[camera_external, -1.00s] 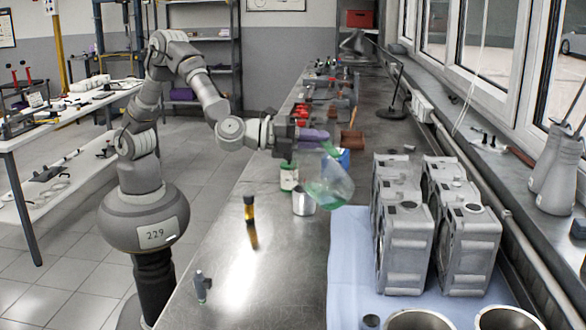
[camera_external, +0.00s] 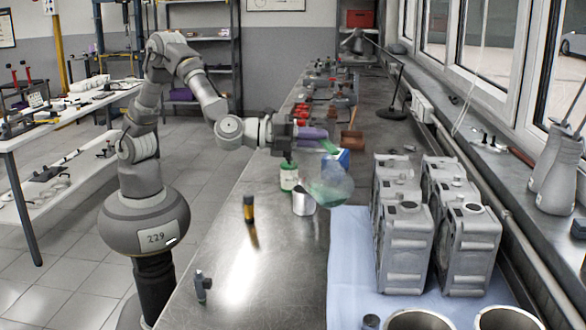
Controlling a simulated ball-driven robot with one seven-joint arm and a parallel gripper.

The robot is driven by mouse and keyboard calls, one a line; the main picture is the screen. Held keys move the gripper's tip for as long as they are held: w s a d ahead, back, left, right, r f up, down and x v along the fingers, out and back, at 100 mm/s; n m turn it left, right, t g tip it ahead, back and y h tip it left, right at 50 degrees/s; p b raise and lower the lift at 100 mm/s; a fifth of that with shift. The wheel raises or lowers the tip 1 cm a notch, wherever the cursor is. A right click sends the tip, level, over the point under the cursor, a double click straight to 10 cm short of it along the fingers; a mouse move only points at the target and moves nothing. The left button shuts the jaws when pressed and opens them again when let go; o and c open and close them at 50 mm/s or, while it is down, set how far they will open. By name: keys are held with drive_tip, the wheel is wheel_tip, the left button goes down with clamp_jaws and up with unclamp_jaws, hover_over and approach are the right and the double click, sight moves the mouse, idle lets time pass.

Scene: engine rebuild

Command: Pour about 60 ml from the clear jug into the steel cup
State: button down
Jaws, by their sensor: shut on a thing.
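The steel cup (camera_external: 301,203) stands on the bench just left of the jug. The jug overlaps the cup's right edge in this view. The cup's inside and any stream of liquid cannot be made out.
A white-and-green can (camera_external: 289,176) stands behind the cup. A dark bottle with a yellow band (camera_external: 249,209) stands to the left. A blue box (camera_external: 343,157) is behind the jug. Grey engine blocks (camera_external: 405,245) stand on the blue mat (camera_external: 345,270).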

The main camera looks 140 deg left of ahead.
sight(329, 171)
drive_tip(key=shift+s+r+b, duration=0.1)
drive_tip(key=shift+s+b, duration=0.1)
drive_tip(key=shift+b, duration=0.5)
drive_tip(key=shift+r, duration=0.1)
drive_tip(key=w+p, duration=0.1)
drive_tip(key=p, duration=0.2)
drive_tip(key=w+p, duration=0.1)
drive_tip(key=p, duration=0.2)
drive_tip(key=shift+w+d+r+m, duration=0.15)
drive_tip(key=shift+w+m, duration=0.1)
drive_tip(key=shift+m, duration=0.05)
drive_tip(key=w+f, duration=0.1)
drive_tip(key=w+f+m+p, duration=0.1)
drive_tip(key=w+m+h+p, duration=0.1)
drive_tip(key=shift+w+d+f+g, duration=0.2)
drive_tip(key=shift+d+f+g, duration=0.2)
drive_tip(key=shift+w+f, duration=0.15)
drive_tip(key=shift+f, duration=0.2)
drive_tip(key=shift+w+d+f+m+g+p, duration=0.15)
drive_tip(key=shift+w+f+m+g+p, duration=0.15)
drive_tip(key=shift+w+f+m+p, duration=0.3)
drive_tip(key=shift+s+f, duration=0.1)
drive_tip(key=shift+s, duration=0.05)
